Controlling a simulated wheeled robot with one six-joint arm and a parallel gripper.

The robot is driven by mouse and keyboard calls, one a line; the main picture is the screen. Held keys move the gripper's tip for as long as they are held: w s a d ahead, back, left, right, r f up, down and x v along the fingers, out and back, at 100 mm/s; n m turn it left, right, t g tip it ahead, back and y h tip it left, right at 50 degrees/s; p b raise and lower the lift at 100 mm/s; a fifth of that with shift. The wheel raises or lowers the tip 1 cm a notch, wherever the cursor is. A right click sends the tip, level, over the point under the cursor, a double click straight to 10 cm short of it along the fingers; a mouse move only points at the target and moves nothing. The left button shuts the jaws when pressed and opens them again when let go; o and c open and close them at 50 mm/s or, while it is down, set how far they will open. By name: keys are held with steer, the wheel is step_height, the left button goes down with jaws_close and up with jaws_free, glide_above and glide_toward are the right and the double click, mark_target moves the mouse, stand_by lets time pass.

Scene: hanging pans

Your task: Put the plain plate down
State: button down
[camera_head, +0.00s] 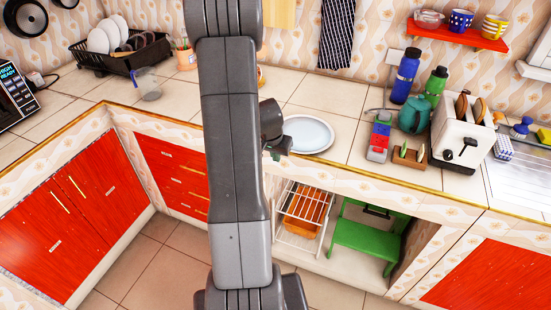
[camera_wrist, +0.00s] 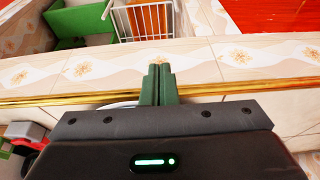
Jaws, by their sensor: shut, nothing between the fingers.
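The plain plate (camera_head: 308,134), pale bluish white, lies flat on the tiled counter near its front edge, just right of my arm. Its left end is partly hidden by my wrist. My gripper (camera_head: 272,155) is at the plate's near left side, by the counter edge. In the wrist view my gripper's green fingers (camera_wrist: 159,84) are pressed together with nothing between them. A thin pale strip of the plate (camera_wrist: 120,104) shows behind the gripper body there. I cannot tell whether the fingers touch the plate.
To the right stand a toaster (camera_head: 463,130), a teal teapot (camera_head: 414,116), blue (camera_head: 405,76) and green bottles, and small items. A dish rack (camera_head: 120,54) is at the back left. Below the counter are a white wire rack (camera_head: 303,216) and a green stool (camera_head: 366,238).

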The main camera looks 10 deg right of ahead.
steer(key=v, duration=0.9)
steer(key=shift+w+d+r+b, duration=0.15)
steer(key=shift+w+d+b, duration=0.1)
steer(key=shift+b, duration=0.2)
stand_by(0.5)
